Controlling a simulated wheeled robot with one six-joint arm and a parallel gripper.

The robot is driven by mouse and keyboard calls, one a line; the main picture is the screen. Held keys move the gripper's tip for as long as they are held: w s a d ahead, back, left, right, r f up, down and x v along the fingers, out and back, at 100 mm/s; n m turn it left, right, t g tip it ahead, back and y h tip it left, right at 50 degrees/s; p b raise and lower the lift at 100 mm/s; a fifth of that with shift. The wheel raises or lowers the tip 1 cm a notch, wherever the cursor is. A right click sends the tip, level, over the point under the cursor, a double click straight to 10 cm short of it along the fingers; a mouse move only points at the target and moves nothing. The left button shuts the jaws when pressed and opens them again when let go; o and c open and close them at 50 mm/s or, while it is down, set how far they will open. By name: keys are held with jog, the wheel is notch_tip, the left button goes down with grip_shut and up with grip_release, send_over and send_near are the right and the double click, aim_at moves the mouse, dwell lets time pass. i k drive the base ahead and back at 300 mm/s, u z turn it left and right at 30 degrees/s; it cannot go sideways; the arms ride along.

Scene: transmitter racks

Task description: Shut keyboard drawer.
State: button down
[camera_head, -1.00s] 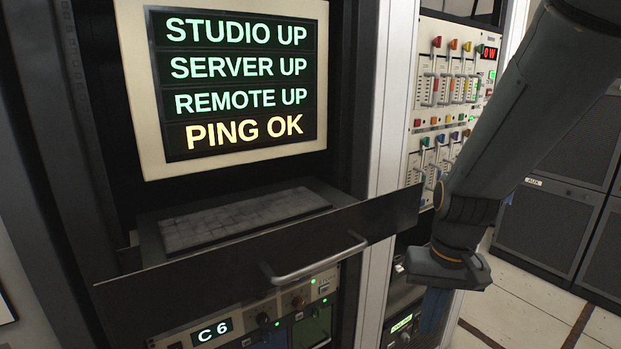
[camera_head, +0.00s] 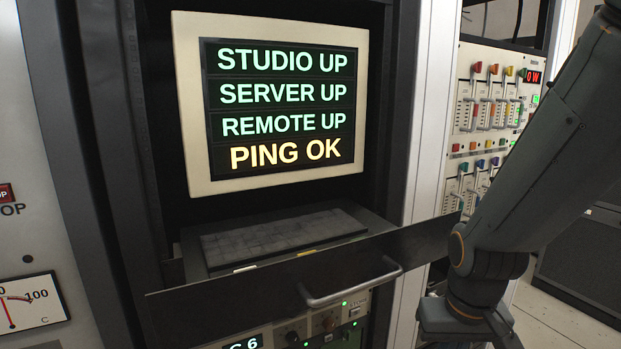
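The keyboard drawer (camera_head: 240,300) is pulled out of the dark rack below the monitor. Its wide black front panel carries a silver bar handle (camera_head: 350,285). A grey keyboard (camera_head: 280,235) lies inside the drawer. My gripper (camera_head: 468,325) is at the lower right, to the right of the handle and apart from it. Its fingers are partly cut off by the bottom edge of the view, so I cannot tell whether they are open.
A monitor (camera_head: 280,105) with status lines sits above the drawer. Rack units with knobs (camera_head: 325,322) are below it. A panel of coloured switches (camera_head: 490,95) stands at the right, partly behind my arm. A gauge (camera_head: 32,302) is at the lower left.

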aim_at(215, 303)
jog(key=z, duration=1.95)
jog(key=k, duration=1.25)
jog(key=u, duration=1.75)
